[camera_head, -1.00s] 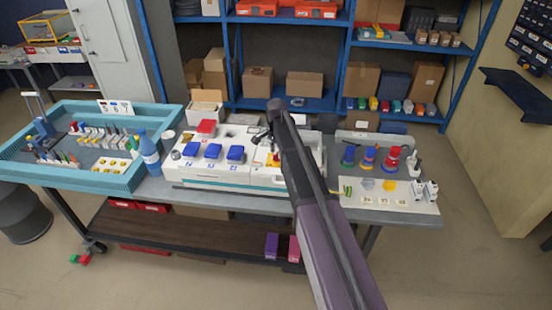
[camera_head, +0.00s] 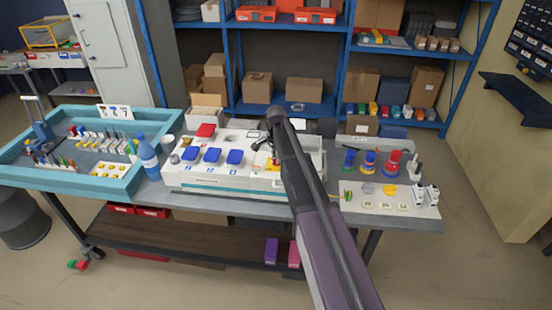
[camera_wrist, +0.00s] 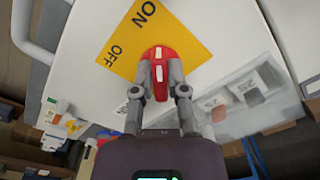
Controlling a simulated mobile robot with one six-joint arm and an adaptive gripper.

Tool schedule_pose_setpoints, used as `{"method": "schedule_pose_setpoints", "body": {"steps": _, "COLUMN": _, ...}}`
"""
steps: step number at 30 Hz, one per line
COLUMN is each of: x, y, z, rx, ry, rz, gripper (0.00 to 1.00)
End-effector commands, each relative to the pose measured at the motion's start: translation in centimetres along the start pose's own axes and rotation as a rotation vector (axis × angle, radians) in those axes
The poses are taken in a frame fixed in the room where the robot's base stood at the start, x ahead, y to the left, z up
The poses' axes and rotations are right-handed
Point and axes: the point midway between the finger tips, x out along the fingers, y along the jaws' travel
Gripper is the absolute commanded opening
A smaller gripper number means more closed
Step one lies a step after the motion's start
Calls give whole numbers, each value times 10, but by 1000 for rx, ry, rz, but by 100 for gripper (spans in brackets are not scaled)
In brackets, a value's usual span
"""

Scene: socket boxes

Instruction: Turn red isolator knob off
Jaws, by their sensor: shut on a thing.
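The red isolator knob (camera_wrist: 157,54) shows in the wrist view on a yellow plate (camera_wrist: 128,28) marked ON and OFF, fixed to a white panel. A pale stripe on the knob shows between my fingers. My gripper (camera_wrist: 159,72) is shut on the red knob, one finger on each side of its near end. In the head view my arm reaches over the white console (camera_head: 205,182), and the knob is too small and too covered there to make out. My gripper (camera_head: 264,144) is small there.
A clear cover (camera_wrist: 250,88) over small numbered parts is right of my gripper. Blue socket lids (camera_head: 212,155) stand on the console. A blue bottle (camera_head: 148,157) and a teal tray (camera_head: 125,185) are at left; a parts board (camera_head: 350,208) is at right.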

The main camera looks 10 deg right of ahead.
Motion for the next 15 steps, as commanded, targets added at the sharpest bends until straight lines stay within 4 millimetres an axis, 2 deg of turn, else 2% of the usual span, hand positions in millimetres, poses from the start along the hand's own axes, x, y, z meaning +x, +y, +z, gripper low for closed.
{"method": "schedule_pose_setpoints", "body": {"steps": 8, "x": 0, "y": 0, "z": 0, "rx": -25, "ry": -1, "rz": 0, "gripper": 0}}
{"method": "schedule_pose_setpoints", "body": {"steps": 15, "x": 0, "y": 0, "z": 0, "rx": -120, "ry": -1, "rz": 0, "gripper": 0}}
